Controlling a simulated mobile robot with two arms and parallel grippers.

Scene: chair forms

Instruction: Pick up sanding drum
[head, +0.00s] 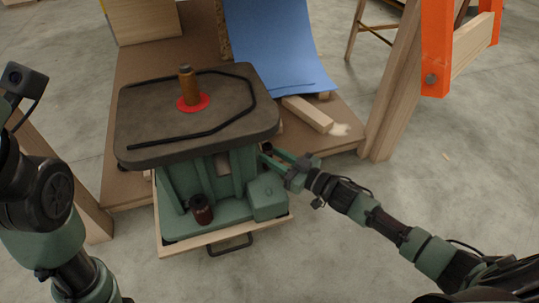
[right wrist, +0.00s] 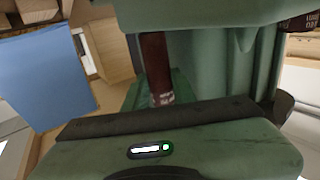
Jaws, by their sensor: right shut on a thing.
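My right gripper (head: 268,155) is beside the right side of the green sander (head: 200,180), below its dark tabletop. It is shut on a dark red-brown sanding drum (head: 266,147), which is partly hidden in the head view. In the right wrist view the drum (right wrist: 157,68) stands out as a brown cylinder against the green machine. A second drum (head: 201,209) stands on the machine's base at the front, and shows at the top right of the wrist view (right wrist: 300,22). An orange-brown drum (head: 187,86) sits on the spindle over a red ring. My left gripper is out of view.
The dark tabletop (head: 150,125) overhangs close to my right gripper. A blue sheet (head: 270,45) and a wood block (head: 306,113) lie behind on the brown board. A wooden leg with an orange bracket (head: 437,45) stands right. The floor at right is clear.

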